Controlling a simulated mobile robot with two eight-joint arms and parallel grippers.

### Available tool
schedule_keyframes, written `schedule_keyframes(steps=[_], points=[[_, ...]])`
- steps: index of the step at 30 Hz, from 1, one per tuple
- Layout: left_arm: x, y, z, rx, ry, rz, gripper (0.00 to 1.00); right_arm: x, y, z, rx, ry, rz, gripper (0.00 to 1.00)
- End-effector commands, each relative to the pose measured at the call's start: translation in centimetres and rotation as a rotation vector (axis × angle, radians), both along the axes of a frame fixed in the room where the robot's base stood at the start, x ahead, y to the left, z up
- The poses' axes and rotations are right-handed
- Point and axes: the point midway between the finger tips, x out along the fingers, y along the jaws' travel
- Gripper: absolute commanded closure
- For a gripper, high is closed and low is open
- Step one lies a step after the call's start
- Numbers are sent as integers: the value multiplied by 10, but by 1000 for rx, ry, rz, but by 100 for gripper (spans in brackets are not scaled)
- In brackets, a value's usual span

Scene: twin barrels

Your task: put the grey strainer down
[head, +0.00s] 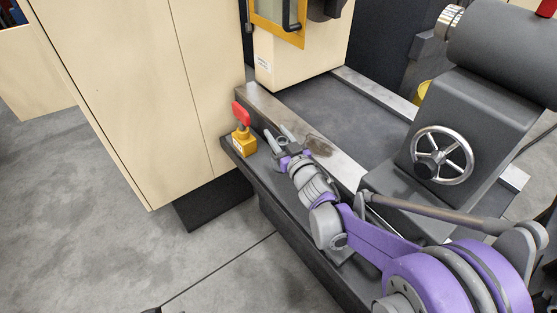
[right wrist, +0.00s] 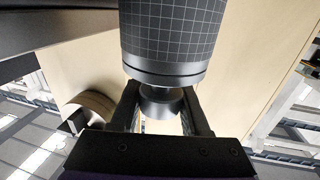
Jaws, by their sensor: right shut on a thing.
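The grey strainer (right wrist: 168,35) shows large in the right wrist view, a cylinder with a grid pattern and a smooth grey rim. Below its rim is a narrower neck and a small disc. My right gripper (head: 279,138) is shut on this narrow part, with one dark finger on each side. In the head view a small grey round part shows between the fingers. Whether the strainer touches any surface, I cannot tell. My left gripper is not in view.
A yellow block with a red handle (head: 240,139) stands on the dark ledge (head: 262,170), just left of my right gripper. A beige cabinet (head: 130,80) rises at left. A metal rail (head: 335,160) runs to the right of the gripper. A handwheel (head: 441,155) is further right.

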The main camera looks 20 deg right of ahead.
Motion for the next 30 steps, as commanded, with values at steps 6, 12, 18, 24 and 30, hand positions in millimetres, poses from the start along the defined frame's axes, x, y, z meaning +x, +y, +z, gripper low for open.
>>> schedule_keyframes(steps=[6, 12, 18, 24, 30], points=[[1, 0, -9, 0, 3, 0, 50, 0, 0, -25, 1, 0, 0, 100], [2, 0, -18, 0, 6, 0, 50, 1, 0, -49, 2, 0, 0, 100], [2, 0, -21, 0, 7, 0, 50, 0, 0, -61, 1, -1, 0, 100], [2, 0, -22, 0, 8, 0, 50, 0, 0, -62, 1, 0, 0, 100], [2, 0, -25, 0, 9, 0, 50, 0, 0, -65, 0, 0, -1, 38]])
